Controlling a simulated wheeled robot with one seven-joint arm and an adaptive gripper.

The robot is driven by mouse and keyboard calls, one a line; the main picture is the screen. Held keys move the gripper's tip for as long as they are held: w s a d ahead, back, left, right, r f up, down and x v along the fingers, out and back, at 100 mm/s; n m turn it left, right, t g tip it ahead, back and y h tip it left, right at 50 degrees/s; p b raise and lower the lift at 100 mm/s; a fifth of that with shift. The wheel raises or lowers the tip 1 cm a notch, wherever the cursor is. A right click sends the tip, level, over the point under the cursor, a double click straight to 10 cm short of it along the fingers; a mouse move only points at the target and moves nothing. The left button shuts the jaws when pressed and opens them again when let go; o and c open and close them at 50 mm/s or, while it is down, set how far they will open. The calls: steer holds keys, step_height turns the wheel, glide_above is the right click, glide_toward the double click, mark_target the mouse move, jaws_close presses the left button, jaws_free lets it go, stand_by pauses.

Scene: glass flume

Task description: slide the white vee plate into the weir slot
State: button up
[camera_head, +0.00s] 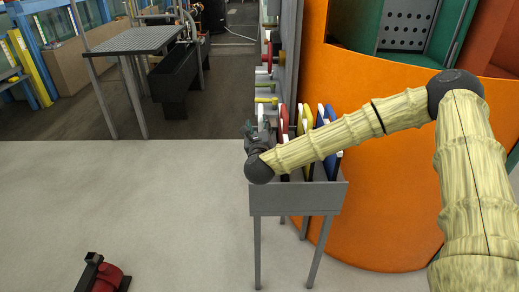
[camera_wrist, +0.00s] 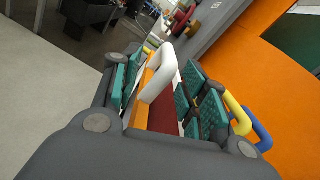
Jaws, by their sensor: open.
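A white loop handle (camera_wrist: 157,68) stands between the two teal-padded fingers of my gripper (camera_wrist: 163,88) in the wrist view. The fingers are apart, one on each side of it, with a visible gap on the right. I cannot tell whether this handle belongs to the white vee plate; the plate's shape is hidden. In the head view my gripper (camera_head: 257,134) is over the left end of a grey rack (camera_head: 297,200) on thin legs. I cannot make out the weir slot in either view.
The rack also holds plates with red (camera_head: 284,117), yellow (camera_head: 307,118) and blue (camera_head: 331,113) handles. A curved orange wall (camera_head: 390,190) stands close on the right. A red and black object (camera_head: 105,277) lies on the floor.

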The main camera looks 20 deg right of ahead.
mark_target(261, 112)
steer(key=w+d, duration=0.1)
steer(key=w+d+p, duration=0.1)
steer(key=w, duration=0.1)
steer(key=shift+w+d+r, duration=0.15)
steer(key=shift+r, duration=0.05)
steer(key=shift+p+x, duration=1.05)
steer(key=shift+x, duration=1.7)
steer(key=c, duration=0.9)
jaws_close()
steer(key=shift+r, duration=0.1)
